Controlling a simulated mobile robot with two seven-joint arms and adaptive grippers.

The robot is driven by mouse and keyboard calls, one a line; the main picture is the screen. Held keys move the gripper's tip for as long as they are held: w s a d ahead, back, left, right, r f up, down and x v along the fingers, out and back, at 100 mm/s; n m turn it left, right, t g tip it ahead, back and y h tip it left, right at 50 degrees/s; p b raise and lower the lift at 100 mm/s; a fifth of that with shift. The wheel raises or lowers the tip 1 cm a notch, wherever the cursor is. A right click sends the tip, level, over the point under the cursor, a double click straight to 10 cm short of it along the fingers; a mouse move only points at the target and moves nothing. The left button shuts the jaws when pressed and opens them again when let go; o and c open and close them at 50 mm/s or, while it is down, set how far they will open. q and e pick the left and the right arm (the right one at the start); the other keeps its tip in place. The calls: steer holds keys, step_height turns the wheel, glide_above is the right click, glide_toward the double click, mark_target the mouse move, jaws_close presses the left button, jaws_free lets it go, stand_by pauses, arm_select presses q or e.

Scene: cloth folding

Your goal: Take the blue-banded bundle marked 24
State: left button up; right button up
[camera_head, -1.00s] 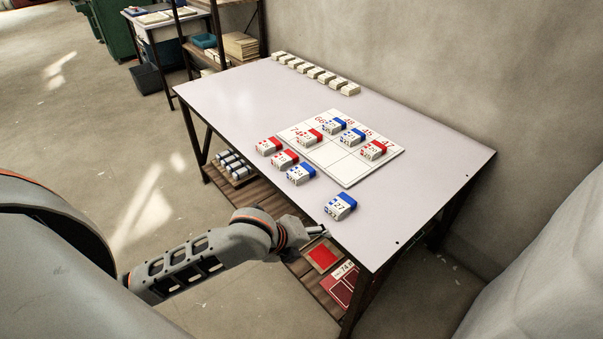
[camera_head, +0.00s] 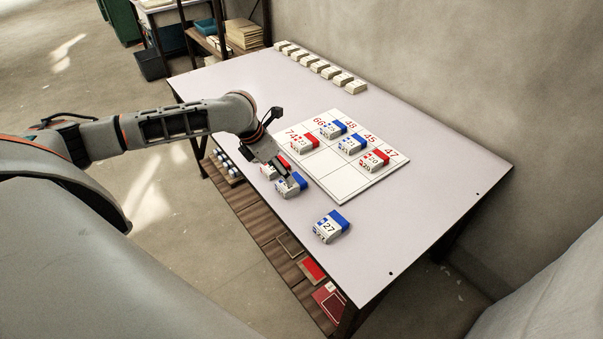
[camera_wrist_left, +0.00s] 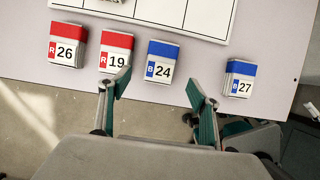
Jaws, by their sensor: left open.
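The blue-banded bundle marked 24 (camera_head: 294,188) lies on the table near its front edge, partly covered by my left gripper (camera_head: 284,181) in the head view. In the left wrist view the 24 bundle (camera_wrist_left: 162,62) sits just beyond and between the spread fingers of the left gripper (camera_wrist_left: 159,87). The gripper is open and empty. Red-banded bundles 19 (camera_wrist_left: 115,52) and 26 (camera_wrist_left: 68,46) lie to its left. Blue-banded 27 (camera_wrist_left: 240,78) lies apart to its right. My right gripper is out of view.
A white gridded board (camera_head: 333,178) with red numbers holds several red- and blue-banded bundles beyond 24. A row of pale bundles (camera_head: 320,67) lines the table's back. The table (camera_head: 400,250) is clear at the right. A wooden shelf (camera_head: 262,222) runs underneath.

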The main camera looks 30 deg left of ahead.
mark_target(285, 185)
arm_select(q)
steer(key=shift+x, duration=1.8)
steer(key=x, duration=0.3)
steer(key=shift+w+d+f+b, duration=0.2)
steer(key=shift+w+b, duration=0.1)
steer(key=shift+b, duration=0.1)
steer(key=shift+w+f, duration=0.15)
steer(key=shift+f, duration=0.15)
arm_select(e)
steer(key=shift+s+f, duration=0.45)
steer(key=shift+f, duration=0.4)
arm_select(q)
steer(key=c, duration=1.2)
